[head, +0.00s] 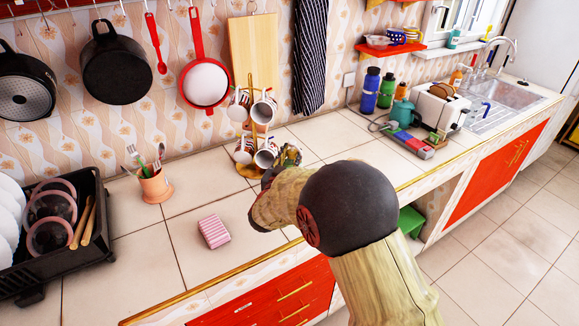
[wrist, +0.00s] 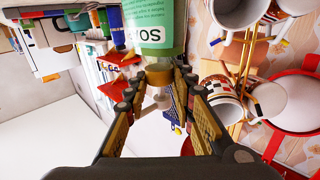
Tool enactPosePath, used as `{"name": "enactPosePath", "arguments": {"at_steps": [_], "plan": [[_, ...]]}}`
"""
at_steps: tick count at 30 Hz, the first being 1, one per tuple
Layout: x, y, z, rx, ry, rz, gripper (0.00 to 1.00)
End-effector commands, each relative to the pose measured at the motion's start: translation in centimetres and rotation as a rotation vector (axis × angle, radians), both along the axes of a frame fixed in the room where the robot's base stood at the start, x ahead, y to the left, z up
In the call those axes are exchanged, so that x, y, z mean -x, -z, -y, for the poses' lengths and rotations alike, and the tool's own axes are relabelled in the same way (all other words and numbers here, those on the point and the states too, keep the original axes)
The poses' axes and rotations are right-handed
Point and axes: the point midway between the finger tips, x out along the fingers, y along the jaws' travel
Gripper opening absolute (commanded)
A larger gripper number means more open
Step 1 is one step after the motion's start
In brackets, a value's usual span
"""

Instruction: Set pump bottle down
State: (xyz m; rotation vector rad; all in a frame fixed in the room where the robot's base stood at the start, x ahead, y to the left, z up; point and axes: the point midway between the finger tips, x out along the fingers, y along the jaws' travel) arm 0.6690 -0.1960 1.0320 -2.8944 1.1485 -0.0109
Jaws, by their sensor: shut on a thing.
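The pump bottle (wrist: 155,28) is green with a white label and shows at the top of the wrist view. My gripper (wrist: 158,82) is shut on it near its pale neck and pump end. My own arm hides most of my gripper and the bottle there. I cannot tell whether the bottle touches the tiled counter (head: 195,272).
The mug tree (head: 254,120) with several mugs stands close to the bottle. A pink striped sponge (head: 214,231), a utensil pot (head: 156,185) and a black dish rack (head: 30,273) are to the left. A toaster (head: 440,105) stands at right. Tiles around the sponge are clear.

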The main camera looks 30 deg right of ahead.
Motion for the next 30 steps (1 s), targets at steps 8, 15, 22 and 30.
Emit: {"name": "enactPosePath", "arguments": {"at_steps": [8, 15, 22, 30], "plan": [[-0.8, 3.1, -0.2, 0.001, 0.0, 0.0, 0.0], [-0.8, 3.8, -0.2, 0.001, 0.0, 0.004, 0.0], [-0.8, 4.1, -0.2, 0.001, 0.0, 0.002, 0.0], [-0.8, 4.2, -0.2, 0.0, 0.0, 0.0, 0.39]]}}
